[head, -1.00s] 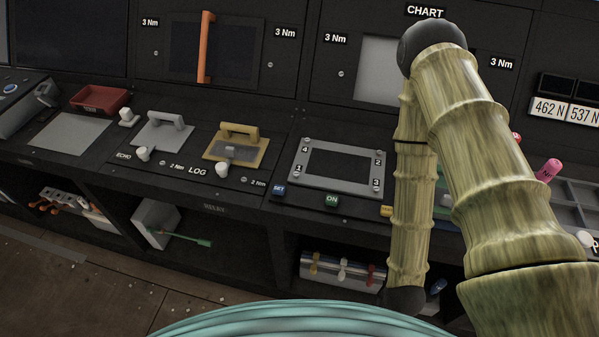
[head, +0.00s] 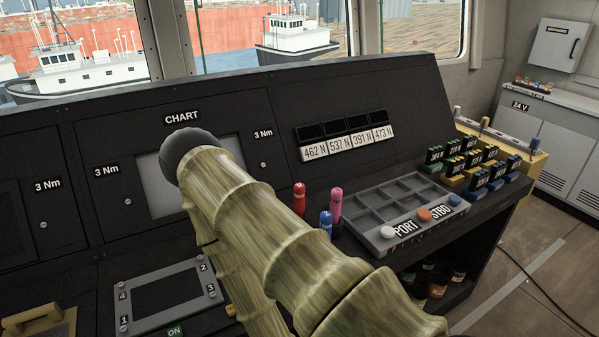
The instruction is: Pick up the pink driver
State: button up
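The pink driver (head: 336,203) stands upright on the console, right of the middle of the head view. A red driver (head: 299,198) stands to its left, and a blue driver (head: 326,222) stands just in front of it. My bamboo-textured arm crosses the middle of the view, left of and in front of the drivers, and hides part of the console. My gripper does not show, so its state and its distance from the pink driver cannot be seen.
A grey compartment tray (head: 378,190) with white, orange and blue knobs lies right of the drivers. A grey frame (head: 205,300) with numbered corners is at lower left. Several small labelled blocks stand at the console's right end. Jars sit on a shelf below.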

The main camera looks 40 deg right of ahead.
aim_at(337, 193)
jog(key=k, duration=0.5)
jog(key=z, duration=0.5)
jog(key=i, duration=0.35)
jog(key=z, duration=1.05)
jog(key=k, duration=0.5)
jog(key=u, duration=0.05)
jog(key=i, duration=0.5)
